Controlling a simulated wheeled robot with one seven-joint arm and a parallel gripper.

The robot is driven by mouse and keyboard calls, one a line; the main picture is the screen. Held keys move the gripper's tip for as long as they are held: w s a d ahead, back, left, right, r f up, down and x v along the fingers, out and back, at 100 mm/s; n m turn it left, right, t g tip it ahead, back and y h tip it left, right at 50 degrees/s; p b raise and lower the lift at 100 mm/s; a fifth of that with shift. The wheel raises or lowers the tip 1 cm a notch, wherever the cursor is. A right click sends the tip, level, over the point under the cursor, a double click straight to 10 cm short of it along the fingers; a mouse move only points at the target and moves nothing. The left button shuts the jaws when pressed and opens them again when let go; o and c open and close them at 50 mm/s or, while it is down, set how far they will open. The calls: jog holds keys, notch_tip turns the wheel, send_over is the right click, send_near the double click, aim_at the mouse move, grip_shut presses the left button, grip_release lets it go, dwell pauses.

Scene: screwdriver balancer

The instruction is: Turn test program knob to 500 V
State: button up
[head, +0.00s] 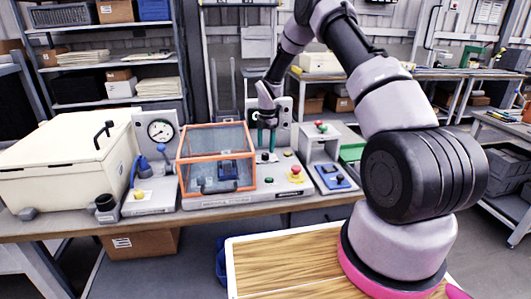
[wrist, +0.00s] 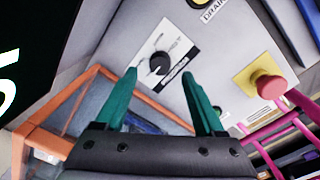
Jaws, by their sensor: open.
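The test program knob (wrist: 158,63) is a small black knob on a white dial plate on a grey panel, in the wrist view. Its dial markings are too blurred to read, so I cannot tell its setting. My gripper (wrist: 159,74) has two green fingers, open and empty. In the wrist view the knob shows between and just beyond the fingertips; I see no contact. In the head view my gripper (head: 266,143) points down over the grey test station, right of the orange-framed box.
The orange-framed clear box (head: 215,128) stands close left of my gripper. A red mushroom button (wrist: 269,87) on a yellow plate sits right of the knob. A label reading DRAIN (wrist: 213,10) is above. A cream chest (head: 65,150) fills the bench's left end.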

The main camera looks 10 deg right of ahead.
aim_at(265, 154)
notch_tip(265, 154, down, 4)
jog(key=shift+f, duration=0.1)
grip_shut()
